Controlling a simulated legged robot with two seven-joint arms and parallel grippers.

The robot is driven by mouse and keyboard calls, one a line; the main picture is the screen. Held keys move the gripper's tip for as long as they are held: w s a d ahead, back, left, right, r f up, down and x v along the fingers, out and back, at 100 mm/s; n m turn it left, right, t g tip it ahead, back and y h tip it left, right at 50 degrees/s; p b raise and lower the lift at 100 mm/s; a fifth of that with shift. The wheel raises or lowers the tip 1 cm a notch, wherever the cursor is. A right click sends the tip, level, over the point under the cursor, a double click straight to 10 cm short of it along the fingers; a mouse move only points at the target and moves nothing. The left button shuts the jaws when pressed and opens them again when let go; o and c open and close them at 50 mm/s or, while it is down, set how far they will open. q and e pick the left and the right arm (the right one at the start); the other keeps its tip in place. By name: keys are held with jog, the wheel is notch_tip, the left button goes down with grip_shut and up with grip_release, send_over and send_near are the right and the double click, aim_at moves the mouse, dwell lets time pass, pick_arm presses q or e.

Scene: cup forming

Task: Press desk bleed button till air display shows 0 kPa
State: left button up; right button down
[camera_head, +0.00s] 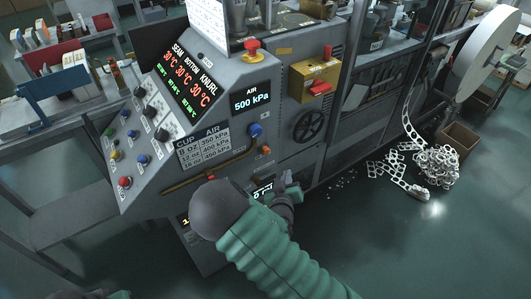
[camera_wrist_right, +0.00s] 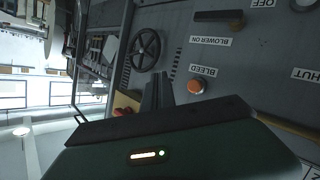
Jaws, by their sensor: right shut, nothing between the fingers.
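The air display (camera_head: 251,103) on the grey machine desk reads 500 kPa. The bleed button is a round orange button (camera_wrist_right: 195,87) beside its BLEED label (camera_wrist_right: 204,71) in the right wrist view. In the head view it appears as a small orange button (camera_head: 265,150) below a blue knob. My right gripper (camera_head: 288,181) is in front of the lower desk panel, below the button in the head view. In the right wrist view its fingers (camera_wrist_right: 158,88) are shut and empty, left of the button and apart from it. My left gripper does not show.
A black handwheel (camera_head: 308,125) and a yellow box with a red switch (camera_head: 315,84) are on the panel right of the display. A yellow rail (camera_head: 210,170) runs along the desk front. Open floor lies to the right, with a scrap pile (camera_head: 436,165).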

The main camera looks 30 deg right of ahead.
aim_at(266, 151)
jog(key=w+b, duration=0.1)
jog(key=w, duration=0.7)
jog(key=shift+w+a, duration=0.35)
jog(key=shift+a, duration=0.1)
jog(key=shift+w, duration=0.1)
dwell(1.5)
jog(key=shift+w+r, duration=0.1)
jog(key=shift+w, duration=0.15)
jog(key=shift+w, duration=0.5)
dwell(0.6)
jog(key=shift+s, duration=0.9)
jog(key=shift+s, duration=0.1)
